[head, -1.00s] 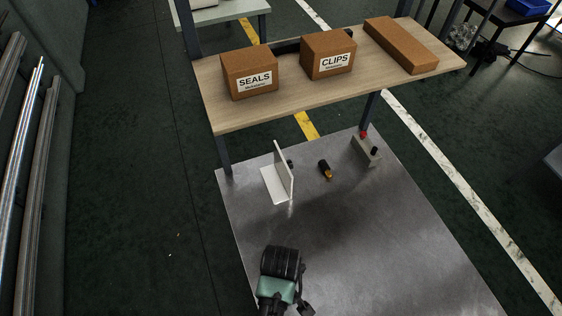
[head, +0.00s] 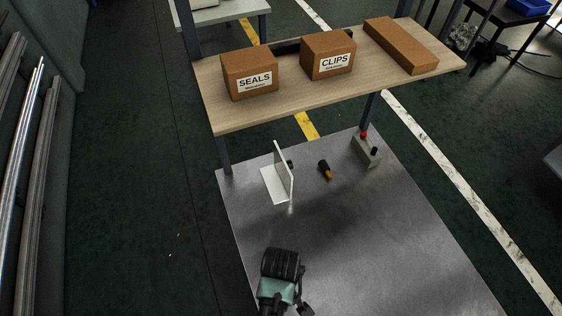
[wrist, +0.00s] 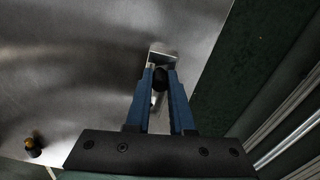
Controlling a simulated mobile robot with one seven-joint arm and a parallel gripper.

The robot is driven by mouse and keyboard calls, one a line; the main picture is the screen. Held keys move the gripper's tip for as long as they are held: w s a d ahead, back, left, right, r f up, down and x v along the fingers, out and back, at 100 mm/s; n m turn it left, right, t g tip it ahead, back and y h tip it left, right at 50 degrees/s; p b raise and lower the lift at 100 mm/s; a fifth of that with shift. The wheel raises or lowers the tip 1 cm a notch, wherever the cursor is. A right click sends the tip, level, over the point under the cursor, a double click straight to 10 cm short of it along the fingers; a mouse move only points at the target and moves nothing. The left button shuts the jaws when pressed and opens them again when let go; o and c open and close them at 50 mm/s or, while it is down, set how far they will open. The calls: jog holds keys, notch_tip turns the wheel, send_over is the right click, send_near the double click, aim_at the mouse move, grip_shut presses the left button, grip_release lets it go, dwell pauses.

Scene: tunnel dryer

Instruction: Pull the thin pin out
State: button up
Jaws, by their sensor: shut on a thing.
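My gripper (wrist: 159,90) has blue fingers, shut on a dark rounded knob (wrist: 160,78) in the wrist view. The knob looks like a pin's head; its shaft is hidden, so I cannot tell how thick it is. A small grey-white block (wrist: 162,58) shows just beyond the fingertips, below the knob. I cannot tell whether the pin still sits in it. In the head view my gripper's body (head: 281,268) hides the fingertips and this block. A grey block (head: 366,151) with a red and a black knob stands at the table's far right.
A white upright plate on a flat foot (head: 276,184) stands on the metal table (head: 370,230). A wooden shelf (head: 225,118) with brown boxes spans the far end. The right table area is clear.

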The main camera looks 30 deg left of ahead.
grip_shut()
jog(key=shift+r+p, duration=0.75)
jog(key=shift+p, duration=0.15)
dwell(0.8)
jog(key=shift+r+p, duration=0.95)
jog(key=shift+p, duration=0.1)
notch_tip(320, 180, up, 4)
jog(key=p, duration=0.4)
jog(key=shift+r+p, duration=0.1)
jog(key=shift+p, duration=0.2)
